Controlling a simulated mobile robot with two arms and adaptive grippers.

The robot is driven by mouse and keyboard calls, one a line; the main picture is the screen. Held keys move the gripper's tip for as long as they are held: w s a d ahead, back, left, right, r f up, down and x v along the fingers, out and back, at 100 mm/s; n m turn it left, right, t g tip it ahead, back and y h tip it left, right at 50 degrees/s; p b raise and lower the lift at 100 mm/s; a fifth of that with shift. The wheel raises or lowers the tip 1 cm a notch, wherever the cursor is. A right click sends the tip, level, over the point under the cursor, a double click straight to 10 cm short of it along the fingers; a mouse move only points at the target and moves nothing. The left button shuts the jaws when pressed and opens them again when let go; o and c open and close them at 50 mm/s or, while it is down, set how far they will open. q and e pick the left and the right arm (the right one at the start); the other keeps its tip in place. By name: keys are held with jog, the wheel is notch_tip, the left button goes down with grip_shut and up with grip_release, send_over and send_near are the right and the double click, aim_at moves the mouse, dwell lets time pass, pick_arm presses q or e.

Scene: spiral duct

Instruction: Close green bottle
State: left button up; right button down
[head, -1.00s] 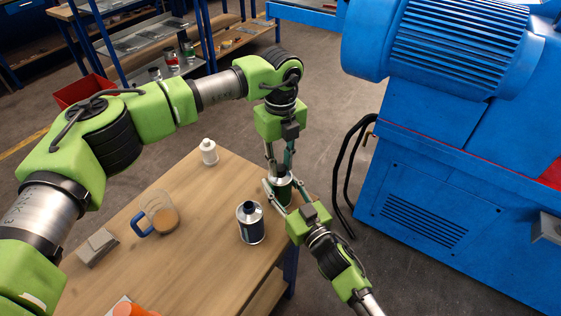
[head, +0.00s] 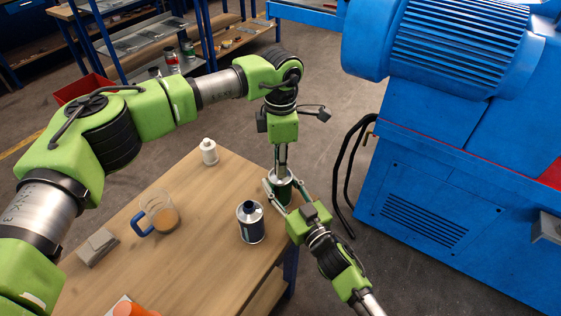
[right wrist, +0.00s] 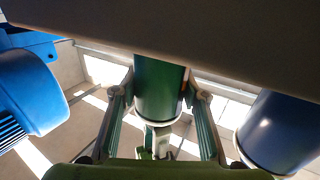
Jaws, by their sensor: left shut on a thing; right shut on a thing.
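The green bottle (head: 281,191) stands upright at the right edge of the wooden table. It also shows as a green cylinder (right wrist: 160,88) in the right wrist view. My right gripper (head: 283,197) is shut around the bottle's body from the front right, with a finger on each side in the wrist view. My left gripper (head: 282,168) points straight down over the bottle, its fingers shut at the bottle's top. The cap itself is hidden by the fingers and too small to make out.
A dark blue can (head: 251,225) stands close to the left of the right gripper. A jug with a blue handle (head: 158,213), a white bottle (head: 208,152) and a grey block (head: 97,246) are on the table (head: 190,265). A blue machine (head: 440,190) stands right.

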pick_arm(q)
jog(key=m, duration=0.4)
jog(key=o, duration=0.7)
jog(key=shift+c, duration=0.2)
jog(key=shift+r, duration=2.25)
jog(key=shift+c, duration=0.4)
jog(key=n, duration=0.1)
jog(key=r+n, duration=0.1)
jog(key=n, duration=0.5)
jog(key=shift+r, duration=0.4)
jog(key=n, duration=0.3)
jog(key=r+n, duration=0.1)
jog(key=n, duration=0.2)
jog(key=shift+r+n, duration=0.2)
jog(key=shift+n, duration=0.1)
